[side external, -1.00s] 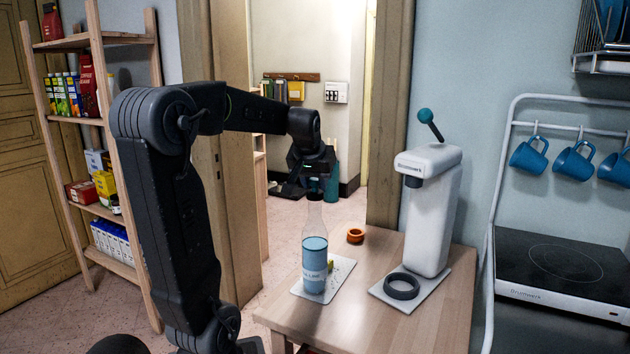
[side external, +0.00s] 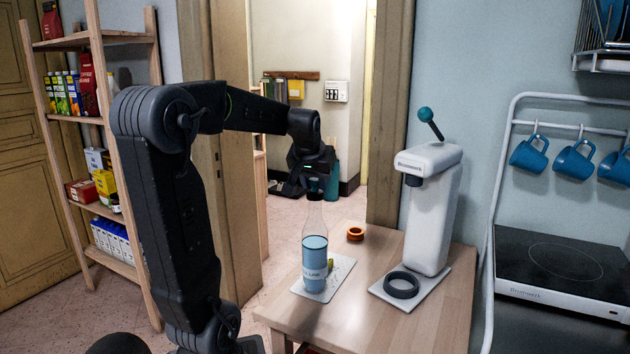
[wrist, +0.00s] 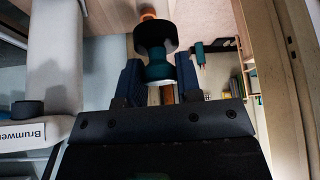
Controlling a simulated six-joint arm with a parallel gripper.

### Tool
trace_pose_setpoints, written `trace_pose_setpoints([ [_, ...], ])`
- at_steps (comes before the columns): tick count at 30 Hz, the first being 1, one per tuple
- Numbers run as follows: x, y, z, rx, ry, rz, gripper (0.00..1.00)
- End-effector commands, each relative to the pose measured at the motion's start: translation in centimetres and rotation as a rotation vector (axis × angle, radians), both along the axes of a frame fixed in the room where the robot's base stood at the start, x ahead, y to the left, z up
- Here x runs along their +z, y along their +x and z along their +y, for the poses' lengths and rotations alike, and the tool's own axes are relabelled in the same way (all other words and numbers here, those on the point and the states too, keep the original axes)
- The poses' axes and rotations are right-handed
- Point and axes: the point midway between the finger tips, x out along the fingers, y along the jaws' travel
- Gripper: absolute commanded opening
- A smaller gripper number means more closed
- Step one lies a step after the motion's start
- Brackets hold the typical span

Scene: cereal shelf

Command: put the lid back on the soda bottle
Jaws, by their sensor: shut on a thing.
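The soda bottle (side external: 314,258) stands upright on a light mat on the wooden table, clear with a blue lower half. My gripper (side external: 314,185) points down right above its neck. A dark lid (side external: 314,196) shows at the bottle's mouth, just under the fingers. In the wrist view my gripper (wrist: 158,80) is shut on the lid (wrist: 155,42), which shows as dark teal with a wider black part beyond the fingertips. I cannot tell whether the lid is seated on the neck.
The white soda machine (side external: 430,210) stands right of the bottle, with a dark ring (side external: 401,285) on its base plate. A small yellow-green thing (side external: 330,266) is beside the bottle. The table's front is clear.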

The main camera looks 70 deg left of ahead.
Motion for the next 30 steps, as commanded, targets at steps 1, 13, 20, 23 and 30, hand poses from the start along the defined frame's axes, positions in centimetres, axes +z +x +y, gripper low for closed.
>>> trace_pose_setpoints([
  [1,0.0,0.0,0.0,0.0,0.0,0.0,0.1],
  [13,0.01,0.0,0.0,0.0,0.0,0.0,0.62],
  [20,0.0,0.0,0.0,0.0,0.0,0.0,0.74],
  [23,0.0,0.0,0.0,0.0,0.0,0.0,0.84],
  [30,0.01,0.0,0.0,0.0,0.0,0.0,0.87],
])
